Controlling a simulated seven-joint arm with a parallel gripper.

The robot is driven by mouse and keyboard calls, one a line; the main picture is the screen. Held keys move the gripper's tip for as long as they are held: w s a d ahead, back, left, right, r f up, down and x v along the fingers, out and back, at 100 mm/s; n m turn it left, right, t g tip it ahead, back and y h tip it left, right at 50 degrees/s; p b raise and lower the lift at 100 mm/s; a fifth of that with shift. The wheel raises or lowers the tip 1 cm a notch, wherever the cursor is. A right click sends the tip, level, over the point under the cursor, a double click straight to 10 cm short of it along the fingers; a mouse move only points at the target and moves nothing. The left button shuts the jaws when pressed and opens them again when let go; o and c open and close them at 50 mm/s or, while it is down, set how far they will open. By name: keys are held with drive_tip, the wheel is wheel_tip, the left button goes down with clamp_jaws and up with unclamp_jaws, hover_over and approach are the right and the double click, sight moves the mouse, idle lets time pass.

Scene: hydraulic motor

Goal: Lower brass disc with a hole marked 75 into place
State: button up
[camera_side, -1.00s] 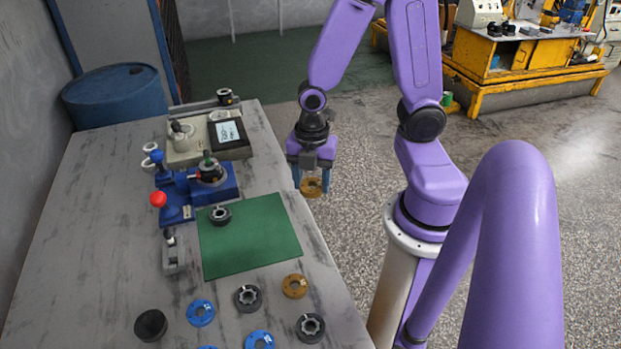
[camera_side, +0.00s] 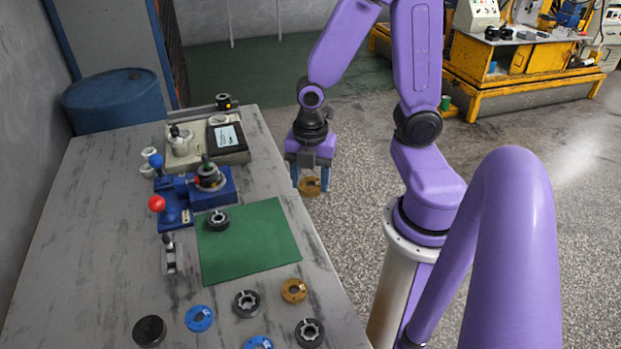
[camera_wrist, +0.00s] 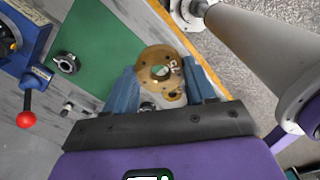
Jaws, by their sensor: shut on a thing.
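A brass disc (camera_side: 310,186) with a central hole is held between the blue fingertips of my gripper (camera_side: 311,178), in the air near the table's right edge in the side view. In the wrist view the brass disc (camera_wrist: 160,70) sits between the two blue fingers of my gripper (camera_wrist: 158,88); marks on its face are too small to read surely. Another brass disc (camera_side: 294,290) lies on the table below the green mat. A blue fixture (camera_side: 195,194) with a red-knobbed lever and a dark round part (camera_side: 210,176) stands at the mat's upper left.
A green mat (camera_side: 250,250) carries a dark ring (camera_side: 218,220). Blue discs (camera_side: 199,318) and dark rings (camera_side: 247,303) lie at the front of the table. A beige device with a screen (camera_side: 226,138) stands behind the fixture. Much of the mat is bare.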

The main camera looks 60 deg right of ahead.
drive_tip(key=w+a+r+m, duration=0.2)
drive_tip(key=w+m, duration=0.1)
drive_tip(key=w, duration=1.5)
drive_tip(key=m, duration=0.3)
hover_over(205, 159)
drive_tip(key=shift+w+d+r, duration=0.25)
drive_tip(key=shift+w+r, duration=0.05)
drive_tip(key=shift+r, duration=0.2)
drive_tip(key=shift+f, duration=1.75)
drive_tip(key=shift+f, duration=0.85)
drive_tip(key=shift+f, duration=1.35)
drive_tip(key=shift+f, duration=0.45)
drive_tip(key=o, duration=1.4)
